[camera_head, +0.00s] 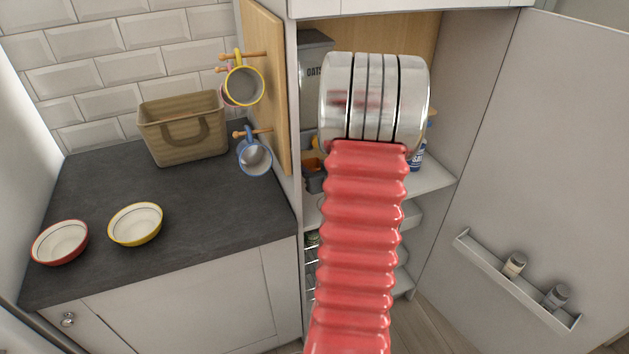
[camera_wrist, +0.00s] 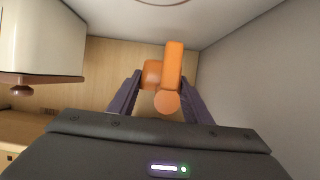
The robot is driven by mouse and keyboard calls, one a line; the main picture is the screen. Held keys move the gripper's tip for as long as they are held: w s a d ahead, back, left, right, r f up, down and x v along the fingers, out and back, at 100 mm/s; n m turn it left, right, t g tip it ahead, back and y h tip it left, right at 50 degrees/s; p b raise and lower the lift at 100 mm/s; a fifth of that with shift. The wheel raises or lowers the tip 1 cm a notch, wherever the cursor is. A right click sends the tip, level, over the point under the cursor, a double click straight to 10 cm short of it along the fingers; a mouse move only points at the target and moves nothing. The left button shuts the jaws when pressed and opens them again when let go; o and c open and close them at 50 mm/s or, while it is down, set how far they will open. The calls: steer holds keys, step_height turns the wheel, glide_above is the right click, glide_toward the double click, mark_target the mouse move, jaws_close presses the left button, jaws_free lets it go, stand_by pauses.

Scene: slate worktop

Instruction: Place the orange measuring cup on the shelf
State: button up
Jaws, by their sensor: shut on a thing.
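The orange measuring cup (camera_wrist: 173,62) is between the two dark fingers of my gripper (camera_wrist: 161,78) in the wrist view. The fingers are shut on it. Behind it is the wooden back panel of the cupboard, and a pale surface lies along the top of the picture. I cannot tell whether the cup touches that surface. In the head view my red ribbed arm reaches into the open cupboard and hides the gripper and the cup. A white shelf (camera_head: 432,180) of the cupboard shows right of the arm.
A grey oats tin (camera_head: 315,78) stands left of my arm in the cupboard. A pale canister (camera_wrist: 38,40) with a brown knobbed lid is close on the left in the wrist view. Mugs hang from pegs (camera_head: 243,86) on the side board. The cupboard door (camera_head: 540,130) stands open at right.

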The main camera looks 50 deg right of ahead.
steer(key=shift+f, duration=0.75)
steer(key=shift+f, duration=1.6)
steer(key=shift+w+f, duration=0.15)
steer(key=shift+f, duration=0.2)
steer(key=shift+f, duration=0.1)
steer(key=o, duration=1)
steer(key=shift+o, duration=0.2)
